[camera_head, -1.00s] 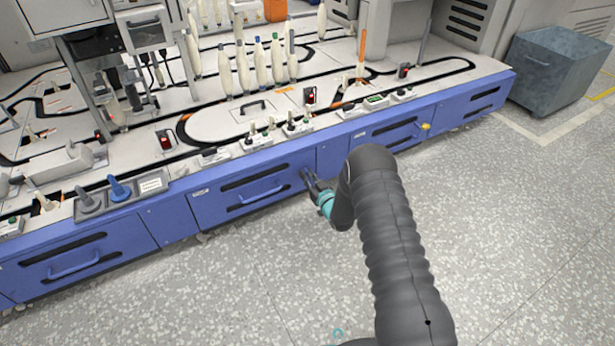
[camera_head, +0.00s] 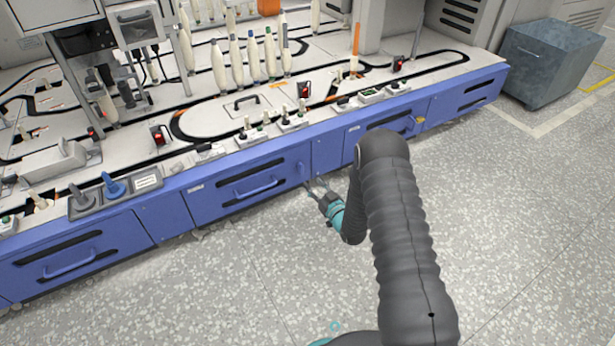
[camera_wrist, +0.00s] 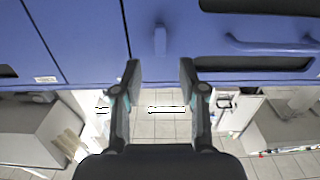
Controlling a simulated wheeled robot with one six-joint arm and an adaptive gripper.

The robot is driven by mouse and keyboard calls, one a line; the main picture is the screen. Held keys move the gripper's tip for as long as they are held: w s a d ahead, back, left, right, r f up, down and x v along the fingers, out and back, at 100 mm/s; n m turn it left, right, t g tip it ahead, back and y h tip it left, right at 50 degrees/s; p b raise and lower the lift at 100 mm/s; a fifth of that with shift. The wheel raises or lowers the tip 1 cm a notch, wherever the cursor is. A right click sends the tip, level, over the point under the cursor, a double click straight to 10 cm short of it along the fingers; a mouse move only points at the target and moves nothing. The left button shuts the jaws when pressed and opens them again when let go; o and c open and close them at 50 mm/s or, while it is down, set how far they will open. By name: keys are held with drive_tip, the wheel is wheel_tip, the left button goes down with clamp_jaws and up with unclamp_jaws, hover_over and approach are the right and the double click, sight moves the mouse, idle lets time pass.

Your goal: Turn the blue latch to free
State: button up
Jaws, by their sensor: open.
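A small blue latch (camera_wrist: 160,41) stands on the blue cabinet front in the wrist view, its length running up and down the picture. In the head view the latch (camera_head: 301,169) is small, at the right end of a drawer front. My gripper (camera_head: 317,187) is open and empty, just in front of the cabinet and slightly below and right of the latch. In the wrist view the fingers of my gripper (camera_wrist: 160,72) point at the panel, with the latch between and beyond the tips. There is a gap between them.
The drawer handle (camera_head: 258,190) is left of the latch in the head view; the wrist view shows the handle (camera_wrist: 270,45) on the right. A yellow knob (camera_head: 420,120) sits further right on the cabinet. A grey bin (camera_head: 548,65) stands at right. The speckled floor in front is clear.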

drive_tip(key=shift+v, duration=1.75)
